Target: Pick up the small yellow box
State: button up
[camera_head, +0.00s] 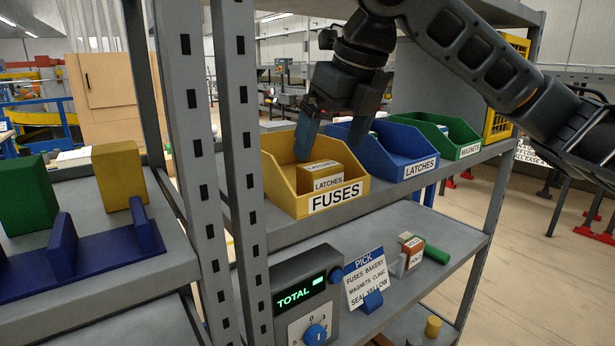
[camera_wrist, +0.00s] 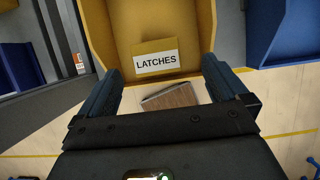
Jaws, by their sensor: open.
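A small yellow box (camera_head: 320,176) labelled LATCHES sits inside the yellow bin (camera_head: 283,196) labelled FUSES on the upper shelf. My gripper (camera_head: 334,148) is open and points down over this bin, with its fingers apart. In the wrist view, a LATCHES label (camera_wrist: 156,62) shows on a yellow surface ahead of my gripper (camera_wrist: 164,72). Nothing is held between the fingers.
A blue LATCHES bin (camera_head: 405,145) and a green MAGNETS bin (camera_head: 448,132) stand to the right. Grey posts (camera_head: 238,150) rise left of the FUSES bin. A display unit (camera_head: 303,295) and PICK card (camera_head: 366,280) are below.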

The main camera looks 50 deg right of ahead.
aim_at(322, 166)
jog(key=shift+a+p+x, duration=0.2)
jog(key=shift+x, duration=1.55)
jog(key=shift+a+p+x, duration=0.15)
jog(key=shift+x, duration=1.55)
jog(key=shift+s+f, duration=0.1)
jog(key=c, duration=1.1)
